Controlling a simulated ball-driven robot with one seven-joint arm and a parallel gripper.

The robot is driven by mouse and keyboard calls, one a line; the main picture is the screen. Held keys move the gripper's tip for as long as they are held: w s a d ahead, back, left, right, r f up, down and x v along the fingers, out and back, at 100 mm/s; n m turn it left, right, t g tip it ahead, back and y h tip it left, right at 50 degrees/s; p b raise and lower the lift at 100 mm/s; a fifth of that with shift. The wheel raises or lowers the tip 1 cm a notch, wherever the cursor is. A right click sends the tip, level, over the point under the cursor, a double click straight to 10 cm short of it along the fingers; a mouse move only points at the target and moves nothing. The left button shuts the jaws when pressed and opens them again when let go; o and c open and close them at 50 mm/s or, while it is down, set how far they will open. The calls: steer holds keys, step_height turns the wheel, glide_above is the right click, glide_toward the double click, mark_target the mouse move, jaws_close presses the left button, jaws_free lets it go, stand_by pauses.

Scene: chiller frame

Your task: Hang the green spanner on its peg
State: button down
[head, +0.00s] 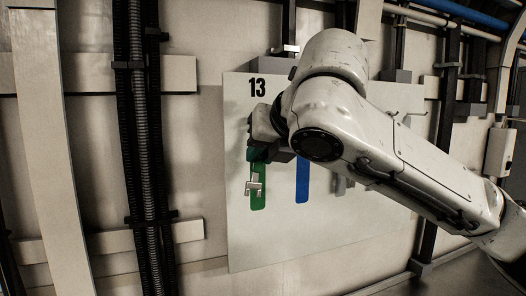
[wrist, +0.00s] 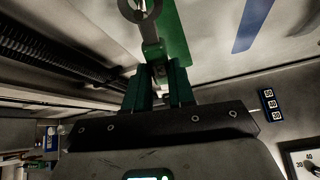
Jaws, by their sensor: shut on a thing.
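The spanner (head: 255,187) is bare grey metal in the head view, in front of a green strip (head: 259,201) on a pale board. Its forked end points down. In the wrist view the spanner (wrist: 151,46) rises from between my fingers, with a ring-shaped part at the top edge, beside the green strip (wrist: 176,45). My gripper (head: 258,154) is shut on the spanner; its dark green fingers also show in the wrist view (wrist: 159,88). I cannot make out the peg, nor whether the spanner touches the board.
The pale board (head: 270,240) bears the number 13 and a blue strip (head: 302,180) right of the green one. My arm covers its upper right part. Dark vertical conduits (head: 142,150) run left of the board.

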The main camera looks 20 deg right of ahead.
steer(key=c, duration=0.9)
jaws_free()
steer(key=shift+o, duration=0.2)
steer(key=shift+s, duration=0.1)
steer(key=a+b+v, duration=0.1)
steer(key=b+v, duration=0.1)
steer(key=v, duration=0.8)
steer(key=shift+s+d+r, duration=0.25)
steer(key=shift+d, duration=0.25)
